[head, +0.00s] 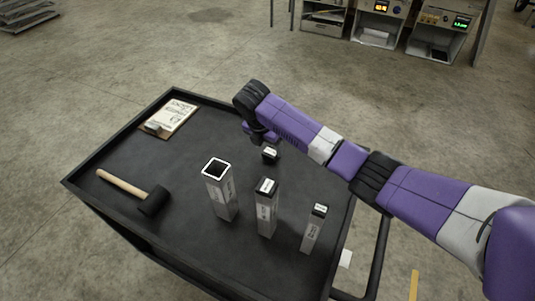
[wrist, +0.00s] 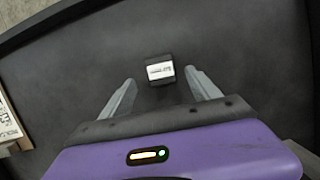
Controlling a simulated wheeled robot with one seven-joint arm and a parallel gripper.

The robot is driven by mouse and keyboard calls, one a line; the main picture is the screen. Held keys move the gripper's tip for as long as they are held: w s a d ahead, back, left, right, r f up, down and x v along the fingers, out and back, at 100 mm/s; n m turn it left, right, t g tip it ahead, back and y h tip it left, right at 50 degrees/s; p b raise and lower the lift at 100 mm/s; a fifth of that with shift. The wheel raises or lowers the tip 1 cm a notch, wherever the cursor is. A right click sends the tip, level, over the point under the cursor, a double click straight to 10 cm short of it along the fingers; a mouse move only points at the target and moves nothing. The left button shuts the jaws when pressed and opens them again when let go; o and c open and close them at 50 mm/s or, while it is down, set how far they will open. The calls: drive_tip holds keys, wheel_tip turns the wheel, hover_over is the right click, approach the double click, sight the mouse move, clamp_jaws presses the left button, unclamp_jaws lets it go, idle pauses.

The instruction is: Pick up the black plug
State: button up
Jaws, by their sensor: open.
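The black plug (head: 270,155) is a small black block with a white label on top. It stands on the black cart top, behind the upright metal tubes. In the wrist view the plug (wrist: 160,70) lies between and just beyond the two fingertips. My gripper (wrist: 158,88) is open and empty, with one finger to each side of the plug. In the head view my gripper (head: 262,137) hangs just above and behind the plug, partly hidden by my arm.
An open square tube (head: 222,195) and two black-capped tubes (head: 266,212) (head: 312,232) stand upright at the cart's front. A mallet (head: 140,192) and a clipboard (head: 170,117) lie to the left. The cart (head: 120,145) has a raised rim. Its middle left is clear.

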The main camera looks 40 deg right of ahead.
sight(271, 151)
drive_tip(key=shift+d+p+x, duration=0.1)
drive_tip(key=shift+p+x, duration=0.1)
drive_tip(key=shift+x, duration=1.1)
drive_tip(key=shift+d+p+x, duration=0.15)
drive_tip(key=shift+p+x, duration=0.05)
drive_tip(key=shift+x, duration=1.05)
drive_tip(key=c, duration=1.4)
